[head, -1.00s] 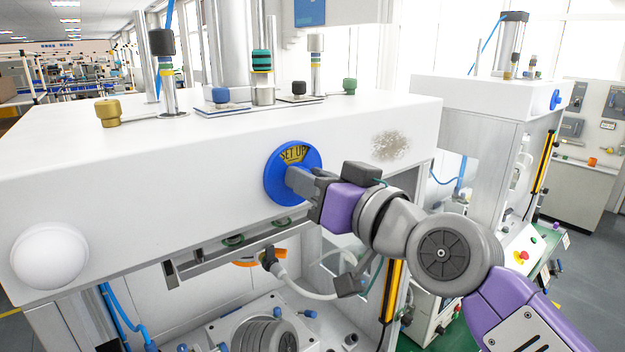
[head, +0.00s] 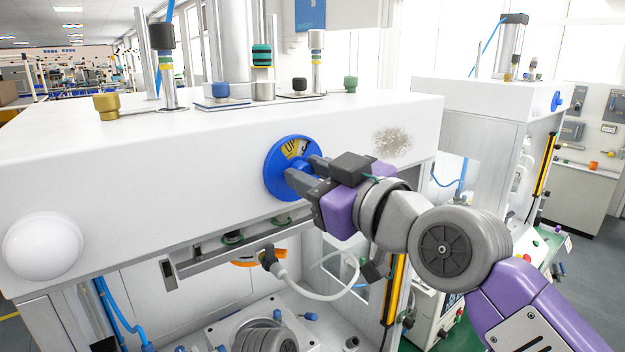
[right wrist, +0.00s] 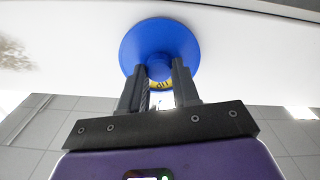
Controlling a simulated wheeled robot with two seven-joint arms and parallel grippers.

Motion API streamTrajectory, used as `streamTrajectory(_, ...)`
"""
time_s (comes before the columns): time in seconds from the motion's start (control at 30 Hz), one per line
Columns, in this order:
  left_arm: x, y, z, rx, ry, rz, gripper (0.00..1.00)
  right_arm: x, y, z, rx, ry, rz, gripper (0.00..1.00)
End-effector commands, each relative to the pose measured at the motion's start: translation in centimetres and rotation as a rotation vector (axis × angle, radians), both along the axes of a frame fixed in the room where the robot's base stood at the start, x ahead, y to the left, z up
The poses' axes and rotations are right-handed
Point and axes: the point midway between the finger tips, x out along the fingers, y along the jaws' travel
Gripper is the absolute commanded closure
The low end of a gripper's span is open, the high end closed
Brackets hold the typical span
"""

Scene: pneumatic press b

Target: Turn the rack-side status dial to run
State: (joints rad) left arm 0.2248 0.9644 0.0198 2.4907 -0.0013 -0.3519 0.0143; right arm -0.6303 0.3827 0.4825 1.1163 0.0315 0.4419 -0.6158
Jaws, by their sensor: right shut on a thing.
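The status dial is a blue disc (head: 280,173) on the front face of the white press head (head: 120,190) in the head view. Its yellow window shows part of a label, with "UP" readable and the rest hidden by my fingers. My right gripper (head: 305,172) is at the dial with its fingers shut on the dial's knob. In the right wrist view the blue dial (right wrist: 140,45) fills the top middle, with the knob (right wrist: 159,68) between the fingertips of my gripper (right wrist: 160,80).
A white dome (head: 42,245) sits at the left of the press face. Posts and fittings (head: 262,70) stand on top of the press. A hose (head: 320,292) hangs below the dial. A second press (head: 490,100) stands at the right. Space before the face is clear at left.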

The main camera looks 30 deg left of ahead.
Motion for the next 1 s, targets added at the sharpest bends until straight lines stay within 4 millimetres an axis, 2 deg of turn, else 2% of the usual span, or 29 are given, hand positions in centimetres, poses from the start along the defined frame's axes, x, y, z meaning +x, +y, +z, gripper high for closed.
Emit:
streamTrajectory(0.43,0.0,-0.01,-0.81,0.0,0.0,0.0,0.53,-0.09,0.03,-0.08,-0.161,-0.391,0.0,1.0)
streamTrajectory(1.0,0.0,0.0,-0.89,0.0,0.0,0.0,0.53,-0.14,0.05,-0.18,-0.369,-0.891,0.0,1.0)
